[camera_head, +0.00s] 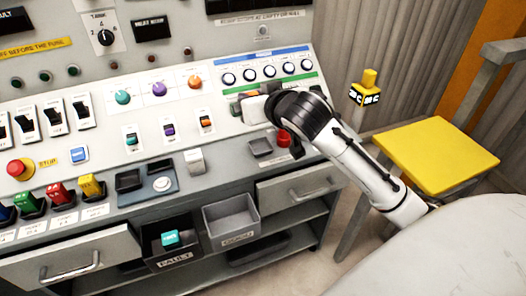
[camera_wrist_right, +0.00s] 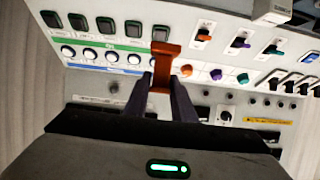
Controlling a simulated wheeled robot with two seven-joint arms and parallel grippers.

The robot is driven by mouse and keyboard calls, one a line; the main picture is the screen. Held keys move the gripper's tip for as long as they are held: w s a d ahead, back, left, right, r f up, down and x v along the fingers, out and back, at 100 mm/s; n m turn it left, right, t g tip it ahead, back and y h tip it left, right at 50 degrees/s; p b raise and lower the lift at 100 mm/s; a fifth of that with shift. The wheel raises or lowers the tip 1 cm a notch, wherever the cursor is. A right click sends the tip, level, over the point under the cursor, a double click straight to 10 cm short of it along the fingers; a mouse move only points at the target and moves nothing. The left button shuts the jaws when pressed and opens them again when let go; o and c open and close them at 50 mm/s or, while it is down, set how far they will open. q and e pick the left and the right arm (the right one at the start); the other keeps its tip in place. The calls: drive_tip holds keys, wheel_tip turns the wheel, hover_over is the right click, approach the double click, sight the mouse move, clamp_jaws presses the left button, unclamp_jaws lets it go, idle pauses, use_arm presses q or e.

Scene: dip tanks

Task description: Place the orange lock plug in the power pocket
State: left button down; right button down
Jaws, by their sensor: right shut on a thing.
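The orange lock plug (camera_wrist_right: 163,62) is held between the two dark fingers of my right gripper (camera_wrist_right: 160,88) in the right wrist view. In the head view my right gripper (camera_head: 252,107) is in front of the upper panel, below the green strip; the plug is mostly hidden there. In the right wrist view several dark square pockets (camera_wrist_right: 105,27) line the green strip, and the plug overlaps the end of this row. Their labels are too small to read, so I cannot tell which is the power pocket. My left gripper is not in view.
Green, red and yellow plugs (camera_head: 59,195) stand in a row at the left. A fault bin (camera_head: 172,257) holds a teal block (camera_head: 170,239); a grey bin (camera_head: 232,224) beside it looks empty. A yellow-topped stool (camera_head: 437,157) stands right.

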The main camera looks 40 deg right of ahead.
drive_tip(key=shift+w+d+f+b, duration=0.1)
drive_tip(key=shift+d+f+b, duration=0.3)
drive_tip(key=shift+f, duration=1.55)
drive_tip(key=shift+w+d+f+b, duration=0.1)
drive_tip(key=shift+d+f+b, duration=0.25)
drive_tip(key=shift+f, duration=1.65)
drive_tip(key=shift+w+d+f+b, duration=0.1)
drive_tip(key=shift+d+f+b, duration=0.25)
drive_tip(key=shift+f, duration=1.6)
drive_tip(key=shift+d+f, duration=0.1)
drive_tip(key=c, duration=1.9)
unclamp_jaws()
drive_tip(key=shift+f, duration=0.1)
drive_tip(key=o, duration=0.4)
drive_tip(key=shift+s+r, duration=0.2)
drive_tip(key=shift+r, duration=0.05)
drive_tip(key=p+v, duration=0.1)
drive_tip(key=v, duration=1)
drive_tip(key=shift+s+a+r, duration=0.15)
drive_tip(key=shift+s+a, duration=0.1)
drive_tip(key=shift+s, duration=0.05)
